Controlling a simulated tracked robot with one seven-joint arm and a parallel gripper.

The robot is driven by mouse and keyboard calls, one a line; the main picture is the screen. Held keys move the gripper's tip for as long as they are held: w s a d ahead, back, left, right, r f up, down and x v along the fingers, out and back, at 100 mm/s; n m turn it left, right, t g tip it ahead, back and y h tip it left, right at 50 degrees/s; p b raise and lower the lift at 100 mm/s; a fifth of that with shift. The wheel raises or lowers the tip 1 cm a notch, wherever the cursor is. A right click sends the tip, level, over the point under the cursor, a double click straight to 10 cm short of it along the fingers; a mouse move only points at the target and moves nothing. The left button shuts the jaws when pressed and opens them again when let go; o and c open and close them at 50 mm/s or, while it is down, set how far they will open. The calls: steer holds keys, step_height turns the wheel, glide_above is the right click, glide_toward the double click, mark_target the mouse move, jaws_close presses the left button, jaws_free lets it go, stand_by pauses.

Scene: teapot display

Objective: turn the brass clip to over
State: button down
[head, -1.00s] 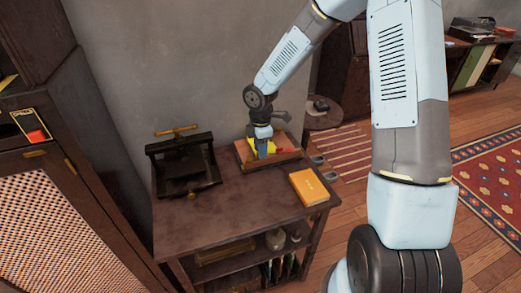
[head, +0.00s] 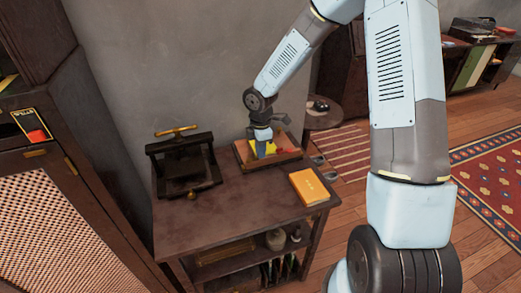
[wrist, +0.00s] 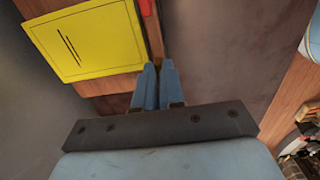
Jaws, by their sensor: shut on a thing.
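My gripper (head: 262,149) reaches down into the shallow wooden tray (head: 243,160) at the back right of the small table. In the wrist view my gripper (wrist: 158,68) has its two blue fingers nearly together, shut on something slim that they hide. I cannot make out a brass clip in either view. A flat yellow piece with two dark slots (wrist: 88,38) lies just left of the fingertips in the wrist view. It also shows as a yellow patch (head: 272,146) by the gripper in the head view. A red piece (wrist: 145,7) lies beyond the fingertips.
A dark press (head: 185,165) with a brass-coloured top bar (head: 176,131) stands left of the tray. An orange book (head: 309,187) lies to the tray's front right. The table's front (head: 215,225) is bare. A dark cabinet (head: 60,150) stands at the left.

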steer(key=shift+m, duration=0.3)
steer(key=m, duration=1.3)
steer(key=shift+w, duration=0.1)
steer(key=shift+r+m, duration=0.1)
steer(key=shift+m, duration=2)
steer(key=c, duration=1.2)
jaws_free()
steer(key=shift+c, duration=0.2)
step_height(320, 180, up, 14)
steer(key=shift+f, duration=0.2)
